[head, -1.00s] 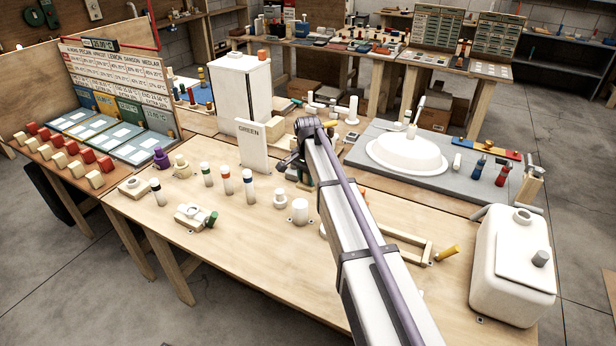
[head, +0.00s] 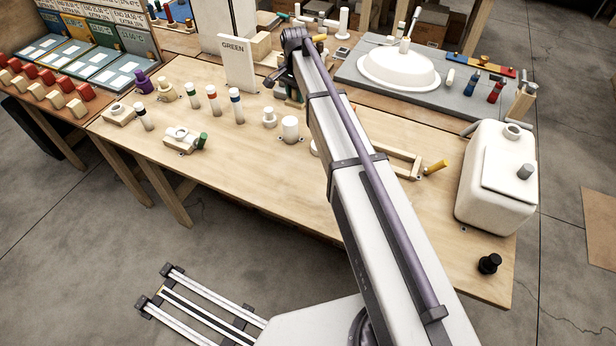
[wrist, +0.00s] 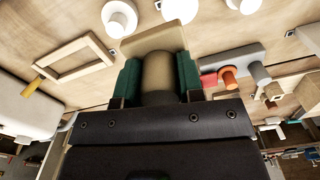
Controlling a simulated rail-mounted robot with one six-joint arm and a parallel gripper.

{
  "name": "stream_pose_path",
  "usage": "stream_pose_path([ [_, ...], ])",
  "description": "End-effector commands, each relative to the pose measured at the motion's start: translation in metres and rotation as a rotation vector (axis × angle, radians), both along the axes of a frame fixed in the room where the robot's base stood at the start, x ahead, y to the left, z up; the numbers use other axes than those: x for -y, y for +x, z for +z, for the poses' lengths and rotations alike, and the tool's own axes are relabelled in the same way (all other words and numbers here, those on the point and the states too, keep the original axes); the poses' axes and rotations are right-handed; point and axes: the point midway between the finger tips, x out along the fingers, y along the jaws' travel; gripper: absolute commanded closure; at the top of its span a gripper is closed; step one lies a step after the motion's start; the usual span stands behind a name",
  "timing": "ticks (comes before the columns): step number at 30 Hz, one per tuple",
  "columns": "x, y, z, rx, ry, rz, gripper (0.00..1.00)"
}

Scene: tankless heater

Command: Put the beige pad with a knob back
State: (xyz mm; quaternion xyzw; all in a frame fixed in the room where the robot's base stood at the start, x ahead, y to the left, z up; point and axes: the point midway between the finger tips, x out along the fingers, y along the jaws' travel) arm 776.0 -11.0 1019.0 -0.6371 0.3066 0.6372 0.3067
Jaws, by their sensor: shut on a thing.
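In the wrist view my gripper (wrist: 158,78) has green-lined fingers shut on the upright knob of the beige pad with a knob (wrist: 152,37). The flat pad shows just beyond the fingertips; the lower part of the knob is hidden between the fingers and by the gripper body. In the head view my gripper (head: 288,88) is over the middle back of the wooden bench, right of the white GREEN sign. The arm covers much of it there, and I cannot make out the held pad clearly.
The bench (head: 290,185) carries a GREEN sign (head: 238,62), several small bottles, a white cylinder (head: 290,130), a wooden frame with a yellow handle (head: 432,167) and a white tank (head: 497,180). A grey board with a white dome (head: 398,70) lies behind. The front bench middle is clear.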

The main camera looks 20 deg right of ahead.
Motion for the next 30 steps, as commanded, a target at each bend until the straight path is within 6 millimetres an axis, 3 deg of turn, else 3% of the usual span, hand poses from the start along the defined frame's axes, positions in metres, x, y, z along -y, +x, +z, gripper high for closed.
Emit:
stream_pose_path([
  [3,-0.001,-0.004,-0.019,0.0,0.0,0.002,0.84],
  [8,-0.004,-0.048,-0.054,0.0,0.0,0.005,0.84],
  [15,-0.01,-0.16,-0.106,0.0,0.0,0.003,0.84],
  [19,-0.011,-0.205,-0.114,0.001,-0.001,-0.002,0.84],
  [23,-0.011,-0.222,-0.11,0.001,-0.001,-0.008,0.84],
  [30,-0.011,-0.221,-0.109,0.001,-0.001,-0.013,0.84],
])
